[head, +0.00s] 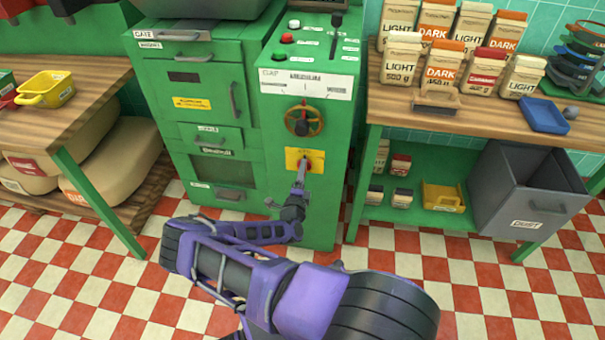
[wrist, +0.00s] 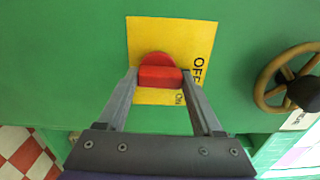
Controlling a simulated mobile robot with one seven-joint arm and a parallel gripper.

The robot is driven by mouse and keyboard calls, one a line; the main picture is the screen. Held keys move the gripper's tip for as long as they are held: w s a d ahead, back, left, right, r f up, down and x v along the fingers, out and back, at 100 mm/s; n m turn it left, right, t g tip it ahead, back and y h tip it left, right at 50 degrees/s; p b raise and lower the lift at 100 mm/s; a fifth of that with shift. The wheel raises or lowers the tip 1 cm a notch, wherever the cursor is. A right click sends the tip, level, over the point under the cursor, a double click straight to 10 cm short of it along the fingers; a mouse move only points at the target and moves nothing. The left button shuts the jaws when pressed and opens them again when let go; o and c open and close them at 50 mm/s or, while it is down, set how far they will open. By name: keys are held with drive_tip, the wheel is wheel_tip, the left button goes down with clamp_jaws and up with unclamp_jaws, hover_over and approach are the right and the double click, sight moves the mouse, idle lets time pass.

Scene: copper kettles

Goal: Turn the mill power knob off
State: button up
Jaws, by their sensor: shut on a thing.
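The mill power knob (wrist: 160,77) is red, with a round base and a raised bar. It sits on a yellow plate (wrist: 200,35) on the front of the green mill cabinet. The plate carries OFF lettering and smaller ON lettering on its right side in the wrist view. My gripper (wrist: 159,82) has its two fingers on either side of the bar, shut on it. In the head view my gripper (head: 302,172) reaches the yellow plate (head: 291,160) and covers most of the knob.
A brass handwheel (head: 290,119) with a dark hub is just above the plate. Buttons and a lever top the cabinet. A wooden counter (head: 385,100) with coffee bags stands right, over a grey bin (head: 520,200). Another table (head: 95,75) stands left. The checkered floor in front is free.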

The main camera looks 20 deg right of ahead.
drive_tip(key=shift+n, duration=0.3)
idle(0.4)
drive_tip(key=o, duration=1.4)
drive_tip(key=shift+c, duration=0.2)
drive_tip(key=shift+s+a, duration=0.1)
drive_tip(key=p+v, duration=0.2)
drive_tip(key=v, duration=1.5)
drive_tip(key=shift+s+a, duration=0.1)
